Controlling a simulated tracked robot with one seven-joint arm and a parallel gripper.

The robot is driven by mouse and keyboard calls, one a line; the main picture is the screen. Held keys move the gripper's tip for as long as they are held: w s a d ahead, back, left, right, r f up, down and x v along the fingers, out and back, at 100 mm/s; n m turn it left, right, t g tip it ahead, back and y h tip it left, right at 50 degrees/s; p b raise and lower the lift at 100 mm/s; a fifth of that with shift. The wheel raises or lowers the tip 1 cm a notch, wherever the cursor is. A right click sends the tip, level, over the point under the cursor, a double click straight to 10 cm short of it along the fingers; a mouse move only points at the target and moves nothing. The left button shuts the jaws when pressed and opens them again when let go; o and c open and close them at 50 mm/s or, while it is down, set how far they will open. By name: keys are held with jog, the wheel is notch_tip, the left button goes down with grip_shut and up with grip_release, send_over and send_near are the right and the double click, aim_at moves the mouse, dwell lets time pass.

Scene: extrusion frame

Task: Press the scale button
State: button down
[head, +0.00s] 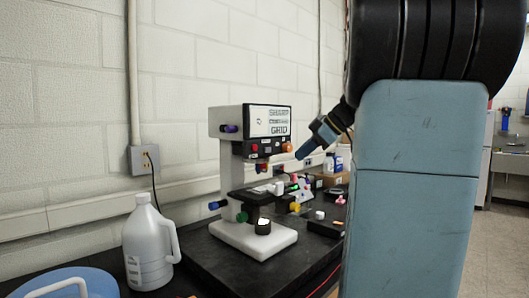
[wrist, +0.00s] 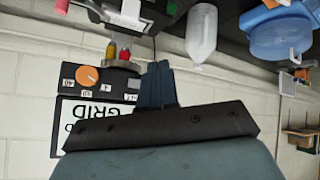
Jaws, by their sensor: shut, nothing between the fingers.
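A white instrument (head: 230,150) stands upright on a dark base board. Its upper front has a white display (head: 270,120) with the word GRID, also seen upside down in the wrist view (wrist: 100,110). Small labels are too blurred to tell which button is the scale one. My gripper (head: 302,154) is shut and empty, just right of the panel; its blue fingers (wrist: 156,70) show in the wrist view.
A white jug (head: 148,245) stands left of the instrument, with a blue container (head: 65,283) at the bottom left. Several small items and bottles (head: 333,163) sit on the bench behind right. The wall (head: 70,110) is close behind.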

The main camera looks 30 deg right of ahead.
jog(key=shift+w, duration=0.1)
dwell(0.3)
jog(key=w+a, duration=0.3)
jog(key=w, duration=0.5)
dwell(0.3)
jog(key=shift+w, duration=0.1)
dwell(1.8)
jog(key=shift+w+a, duration=0.2)
jog(key=shift+w, duration=0.15)
jog(key=shift+w+a, duration=0.1)
jog(key=shift+w, duration=0.3)
dwell(0.8)
jog(key=shift+s, duration=0.2)
jog(key=shift+s+d, duration=0.3)
jog(key=shift+s, duration=0.3)
dwell(0.3)
jog(key=shift+s+d, duration=0.3)
jog(key=shift+s, duration=0.5)
jog(key=shift+s+d, duration=0.25)
jog(key=shift+s, duration=0.5)
jog(key=shift+s+d, duration=0.3)
jog(key=shift+s, duration=0.5)
